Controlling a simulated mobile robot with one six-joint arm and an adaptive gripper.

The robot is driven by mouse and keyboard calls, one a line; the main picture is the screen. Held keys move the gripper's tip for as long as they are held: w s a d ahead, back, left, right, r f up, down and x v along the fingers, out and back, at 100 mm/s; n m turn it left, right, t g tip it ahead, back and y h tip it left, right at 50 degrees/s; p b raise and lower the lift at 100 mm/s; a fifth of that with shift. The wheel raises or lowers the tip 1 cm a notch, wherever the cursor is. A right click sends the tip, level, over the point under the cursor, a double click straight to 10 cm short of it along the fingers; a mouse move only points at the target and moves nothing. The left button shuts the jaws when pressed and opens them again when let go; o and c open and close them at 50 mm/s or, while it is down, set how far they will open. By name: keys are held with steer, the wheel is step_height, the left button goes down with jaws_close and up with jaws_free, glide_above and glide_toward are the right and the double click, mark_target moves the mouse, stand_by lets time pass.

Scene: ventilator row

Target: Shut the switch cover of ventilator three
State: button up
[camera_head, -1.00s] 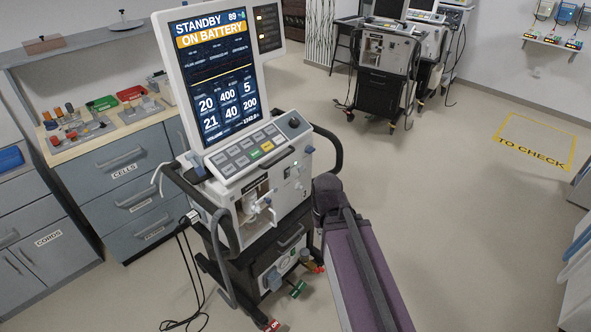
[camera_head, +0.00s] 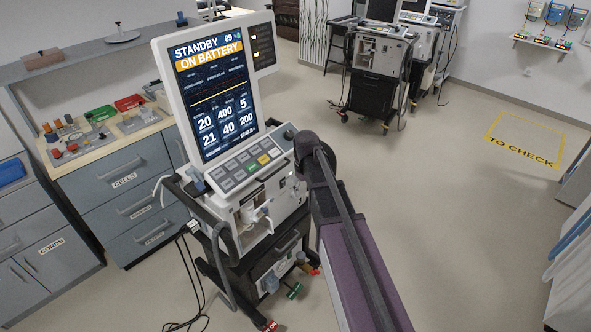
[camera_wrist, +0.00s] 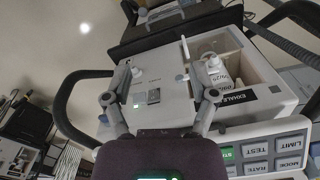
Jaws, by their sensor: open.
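The near ventilator (camera_head: 215,90) shows "STANDBY" and "ON BATTERY" on its screen. No number three is legible on it. In the wrist view its pale front panel (camera_wrist: 165,115) fills the middle. A small grey plate (camera_wrist: 153,96) on that panel may be the switch cover; whether it is raised or flat I cannot tell. A white round fitting (camera_wrist: 136,71) is near the left fingertip. My gripper (camera_wrist: 157,75) is open, its two fingers spread over the panel with nothing held. In the head view my arm hides the gripper and the panel's right part.
A recess (camera_wrist: 235,70) with white fittings and an "EXHALE" label lies right of my gripper. A dark curved handle (camera_wrist: 72,100) is at its left. The keypad (camera_head: 245,167) is above the front panel.

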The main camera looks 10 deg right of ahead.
mark_target(291, 181)
steer(key=w+r+n+p, duration=0.2)
steer(key=w+r, duration=0.1)
steer(key=w, duration=0.4)
steer(key=w+r+n+p, duration=0.1)
steer(key=w+r+p, duration=0.2)
steer(key=w, duration=0.3)
steer(key=shift+w+a+r+n, duration=0.25)
steer(key=shift+w+n, duration=0.15)
steer(key=shift+f, duration=0.2)
step_height(291, 181, down, 13)
steer(key=b, duration=1.3)
steer(key=shift+f+b, duration=0.2)
steer(key=shift+b, duration=0.15)
jaws_close()
